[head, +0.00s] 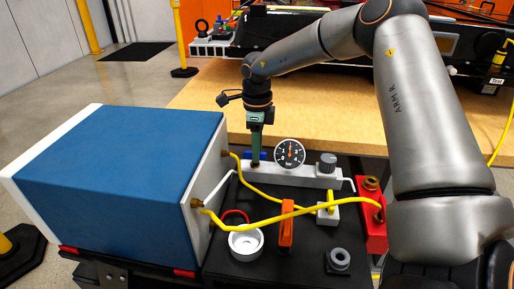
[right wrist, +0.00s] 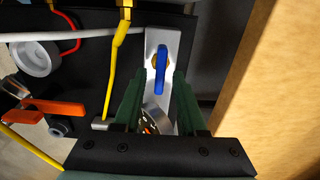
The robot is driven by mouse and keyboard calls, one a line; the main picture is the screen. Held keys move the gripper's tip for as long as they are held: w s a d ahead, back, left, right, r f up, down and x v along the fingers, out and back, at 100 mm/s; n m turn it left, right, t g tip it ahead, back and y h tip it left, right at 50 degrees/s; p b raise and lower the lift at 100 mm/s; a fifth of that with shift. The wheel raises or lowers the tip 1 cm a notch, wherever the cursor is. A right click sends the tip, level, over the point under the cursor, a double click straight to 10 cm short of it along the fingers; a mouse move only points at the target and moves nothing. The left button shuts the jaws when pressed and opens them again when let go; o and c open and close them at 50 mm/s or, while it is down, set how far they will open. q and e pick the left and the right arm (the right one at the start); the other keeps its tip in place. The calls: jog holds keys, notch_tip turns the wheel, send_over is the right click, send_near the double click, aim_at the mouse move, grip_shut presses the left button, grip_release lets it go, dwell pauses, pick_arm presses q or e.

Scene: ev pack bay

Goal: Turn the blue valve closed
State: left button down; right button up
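The blue valve (right wrist: 159,78) has a blue lever on a brass stem, on a pale metal manifold bar (right wrist: 163,38). In the right wrist view the lever lies roughly along the bar. In the head view only a little blue of the valve (head: 249,155) shows beside my right gripper (head: 255,160), which points down over that end of the manifold (head: 314,175). In the right wrist view the green fingers of my right gripper (right wrist: 157,82) are apart, with the lever between and just ahead of their tips; I cannot tell whether they touch it. My left gripper is not in view.
A round gauge (head: 289,153) and a dark knob (head: 327,163) stand along the manifold. Yellow hoses (head: 262,222), an orange lever (head: 286,226), a white cup (head: 245,243) and a red block (head: 372,217) crowd the black panel. A large blue box (head: 120,165) stands left.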

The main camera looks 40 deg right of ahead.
grip_shut()
dwell(0.4)
